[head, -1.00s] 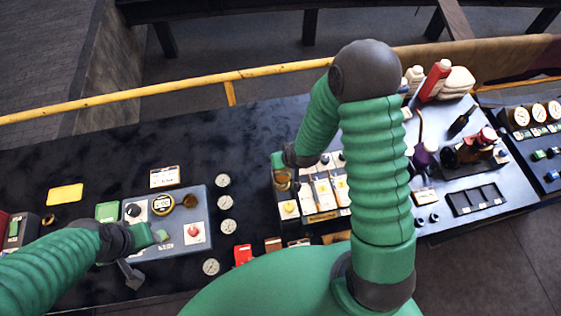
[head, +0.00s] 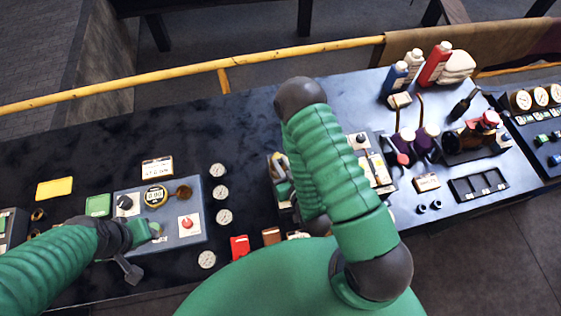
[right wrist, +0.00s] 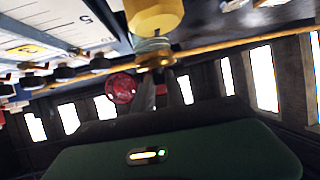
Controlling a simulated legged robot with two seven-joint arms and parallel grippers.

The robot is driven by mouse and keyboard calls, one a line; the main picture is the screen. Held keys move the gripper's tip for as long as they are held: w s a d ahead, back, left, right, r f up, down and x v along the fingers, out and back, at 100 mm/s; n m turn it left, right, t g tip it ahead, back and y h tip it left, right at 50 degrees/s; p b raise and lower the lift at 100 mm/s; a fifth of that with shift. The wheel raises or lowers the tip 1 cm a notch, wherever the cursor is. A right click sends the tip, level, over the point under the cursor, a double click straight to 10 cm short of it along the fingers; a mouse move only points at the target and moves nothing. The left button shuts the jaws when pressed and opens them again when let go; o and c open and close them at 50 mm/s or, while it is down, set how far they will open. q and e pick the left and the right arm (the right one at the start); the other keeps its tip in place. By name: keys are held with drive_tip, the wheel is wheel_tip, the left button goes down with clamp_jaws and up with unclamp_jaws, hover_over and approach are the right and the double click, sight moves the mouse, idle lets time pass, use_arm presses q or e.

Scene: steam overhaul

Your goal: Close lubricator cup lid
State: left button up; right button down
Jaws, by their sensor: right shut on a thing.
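My right gripper (head: 282,180) is at the left end of the white-labelled panel (head: 378,168) in the middle of the bench, largely hidden by my own arm. In the right wrist view its dark fingers (right wrist: 152,72) close at a small brass piece (right wrist: 154,55) against a yellow cylinder (right wrist: 155,14), which looks like the lubricator cup. I cannot tell lid from cup body, nor how far the lid is open. My left gripper (head: 157,231) is over the lower left of the grey control box (head: 180,236); its jaws are too small to read.
A red knob (right wrist: 121,88) shows beside the fingers in the wrist view. Several dials (head: 221,192) lie on the dark bench between the grey box and the panel. Bottles (head: 435,64) and purple cups (head: 426,138) stand at the right. A yellow rail (head: 270,57) runs behind.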

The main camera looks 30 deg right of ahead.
drive_tip(key=shift+s+f+t+b, duration=0.25)
drive_tip(key=shift+f+t+b, duration=0.3)
drive_tip(key=shift+b, duration=0.3)
drive_tip(key=shift+r, duration=0.1)
drive_tip(key=c, duration=1.4)
unclamp_jaws()
drive_tip(key=shift+o, duration=0.2)
drive_tip(key=shift+r, duration=0.1)
